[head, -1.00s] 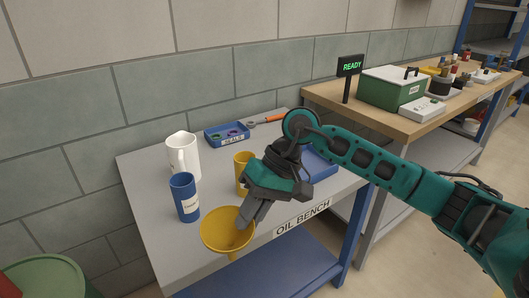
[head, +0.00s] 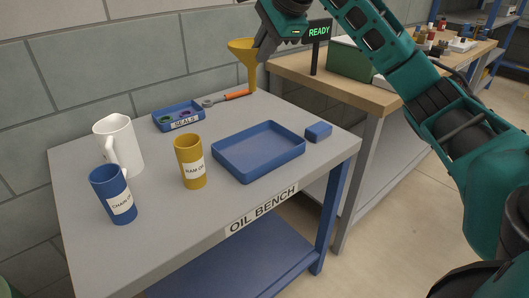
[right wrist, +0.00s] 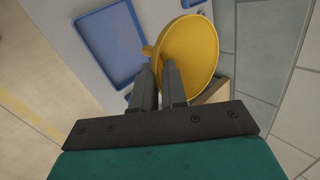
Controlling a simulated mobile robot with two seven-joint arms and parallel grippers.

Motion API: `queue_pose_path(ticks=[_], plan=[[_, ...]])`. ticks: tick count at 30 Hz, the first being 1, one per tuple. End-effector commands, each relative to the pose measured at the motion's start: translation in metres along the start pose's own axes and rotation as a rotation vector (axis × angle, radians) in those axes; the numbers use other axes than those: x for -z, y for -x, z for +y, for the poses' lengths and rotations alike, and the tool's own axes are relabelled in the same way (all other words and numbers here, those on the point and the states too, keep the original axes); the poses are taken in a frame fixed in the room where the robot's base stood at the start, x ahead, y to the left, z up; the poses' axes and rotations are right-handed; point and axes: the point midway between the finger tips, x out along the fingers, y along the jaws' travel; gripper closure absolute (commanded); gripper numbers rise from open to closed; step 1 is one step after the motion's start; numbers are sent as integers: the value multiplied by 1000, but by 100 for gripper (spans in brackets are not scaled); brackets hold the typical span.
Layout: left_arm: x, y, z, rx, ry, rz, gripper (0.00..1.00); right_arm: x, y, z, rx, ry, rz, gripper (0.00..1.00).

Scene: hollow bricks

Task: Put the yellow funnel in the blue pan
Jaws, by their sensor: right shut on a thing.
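The yellow funnel (head: 243,52) is held up in the air by my right gripper (head: 262,46), above the back right part of the oil bench. In the right wrist view the funnel (right wrist: 190,58) shows with its wide mouth to the side, and the gripper (right wrist: 160,75) is shut on it. The blue pan (head: 258,152) lies flat and empty on the bench, lower and in front of the funnel in the head view. The pan also shows in the right wrist view (right wrist: 112,42), beside the funnel. My left gripper is not in view.
On the bench stand a white jug (head: 118,147), a blue cup (head: 113,194) and a yellow cup (head: 190,161) left of the pan. A blue block (head: 319,131) is right of it. A seals tray (head: 179,116) and an orange-handled tool (head: 236,95) lie behind.

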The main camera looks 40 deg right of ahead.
Motion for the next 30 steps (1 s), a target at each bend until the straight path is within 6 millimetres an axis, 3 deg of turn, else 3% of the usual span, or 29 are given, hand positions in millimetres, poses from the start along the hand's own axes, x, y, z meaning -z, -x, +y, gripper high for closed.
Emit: queue_pose_path(ticks=[5,21,30], plan=[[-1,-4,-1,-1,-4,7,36,9,3,-3,8,-74,49,100],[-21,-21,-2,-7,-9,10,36,21,-104,74,5,-80,51,100],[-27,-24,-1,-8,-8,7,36,24,-126,90,9,-79,51,100]])
